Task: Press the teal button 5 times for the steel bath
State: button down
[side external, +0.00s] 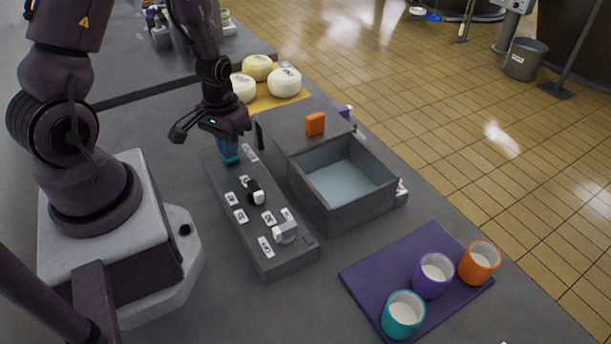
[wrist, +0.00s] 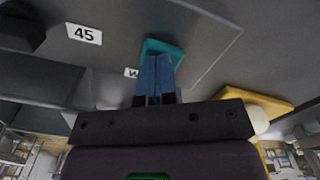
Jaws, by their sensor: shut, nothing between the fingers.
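The teal button (side external: 232,160) sits at the far end of the grey control panel (side external: 284,262), partly hidden under my gripper. My gripper (side external: 229,152) points down with its blue fingers closed, right over the button. In the wrist view, the shut fingertips (wrist: 155,60) overlap the teal button (wrist: 165,47); they look to be at or very near its top, but I cannot tell whether they touch. The steel bath (side external: 345,183) is an open grey basin with pale bluish liquid or floor, right of the panel.
A black knob (side external: 254,190) and a grey knob (side external: 286,232) with white labels stand on the panel. An orange block (side external: 315,123) sits behind the bath. A purple mat (side external: 365,270) holds teal, purple and orange cups. Cheeses (side external: 285,82) lie beyond.

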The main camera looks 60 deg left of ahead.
jog(key=shift+r, duration=1.95)
jog(key=shift+f, duration=0.1)
jog(key=shift+f, duration=1.9)
jog(key=shift+r, duration=2)
jog(key=shift+f, duration=0.1)
jog(key=shift+f, duration=1.9)
jog(key=shift+r, duration=2)
